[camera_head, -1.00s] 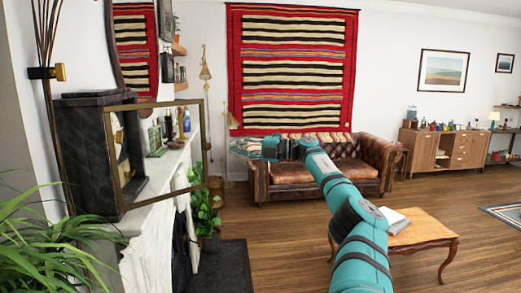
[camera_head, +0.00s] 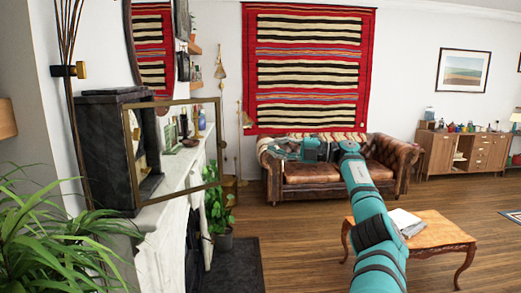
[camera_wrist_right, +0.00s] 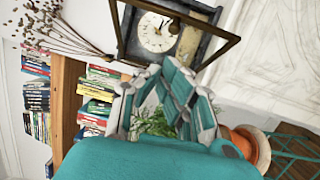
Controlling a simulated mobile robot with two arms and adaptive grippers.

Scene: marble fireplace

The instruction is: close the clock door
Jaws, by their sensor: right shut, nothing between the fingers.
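The dark marble clock (camera_head: 104,158) stands on the left end of the white mantel. Its brass-framed glass door (camera_head: 219,135) stands open, swung out to the right of the clock body. In the right wrist view, the pale clock face (camera_wrist_right: 157,32) and the open door frame (camera_wrist_right: 214,56) show at the top, beyond the fingers. My right gripper (camera_head: 283,151) is to the right of the door in the head view, apart from it in the picture. In the right wrist view the gripper (camera_wrist_right: 177,84) is shut and empty. My left gripper is not in view.
The white mantel (camera_head: 187,170) holds small ornaments behind the door. A leafy plant (camera_head: 50,230) fills the lower left front. A leather sofa (camera_head: 315,172) and a wooden table (camera_head: 435,230) stand to the right.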

